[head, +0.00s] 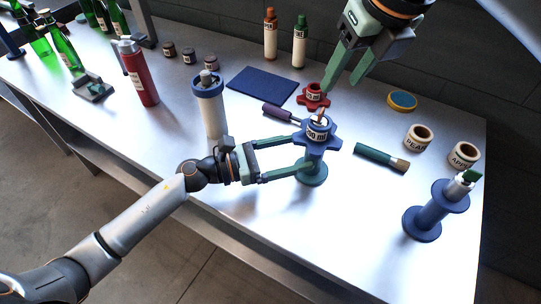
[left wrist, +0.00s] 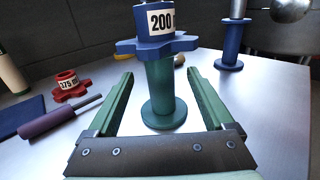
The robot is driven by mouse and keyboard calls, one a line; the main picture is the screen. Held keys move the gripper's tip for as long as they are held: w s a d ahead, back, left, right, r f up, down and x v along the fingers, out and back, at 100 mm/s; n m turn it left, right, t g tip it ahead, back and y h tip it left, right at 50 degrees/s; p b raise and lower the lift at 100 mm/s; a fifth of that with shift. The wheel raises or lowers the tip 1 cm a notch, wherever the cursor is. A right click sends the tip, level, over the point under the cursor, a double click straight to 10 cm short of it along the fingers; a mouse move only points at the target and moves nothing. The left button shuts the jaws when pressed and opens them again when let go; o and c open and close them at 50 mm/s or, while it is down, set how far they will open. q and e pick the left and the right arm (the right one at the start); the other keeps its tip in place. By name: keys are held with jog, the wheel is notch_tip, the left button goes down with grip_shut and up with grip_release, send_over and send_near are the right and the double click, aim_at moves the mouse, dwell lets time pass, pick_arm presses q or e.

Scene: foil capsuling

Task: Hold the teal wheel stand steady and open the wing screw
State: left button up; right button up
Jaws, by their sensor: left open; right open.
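The teal wheel stand (head: 313,174) stands upright near the table's middle, with a blue star-shaped wheel (head: 329,146) and a white 200 label on top. In the left wrist view its teal column (left wrist: 160,90) rises from a round base, below the blue wheel (left wrist: 157,46). My left gripper (head: 301,157) is open, its fingers reaching to either side of the column without visibly closing on it. My right gripper (head: 343,86) is open and empty, above and behind the stand. A small reddish part (head: 321,114) shows on top of the stand; I cannot tell whether it is the wing screw.
A red star wheel (head: 313,97) and a purple-handled tool (head: 281,113) lie behind the stand. A teal-handled brush (head: 381,157) lies to its right. A blue spool stand (head: 424,222) is near the right edge, and a white cylinder with blue rings (head: 211,110) stands to the left.

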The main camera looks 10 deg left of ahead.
pick_arm(q)
jog(key=x, duration=0.5)
grip_shut()
dwell(0.8)
dwell(1.1)
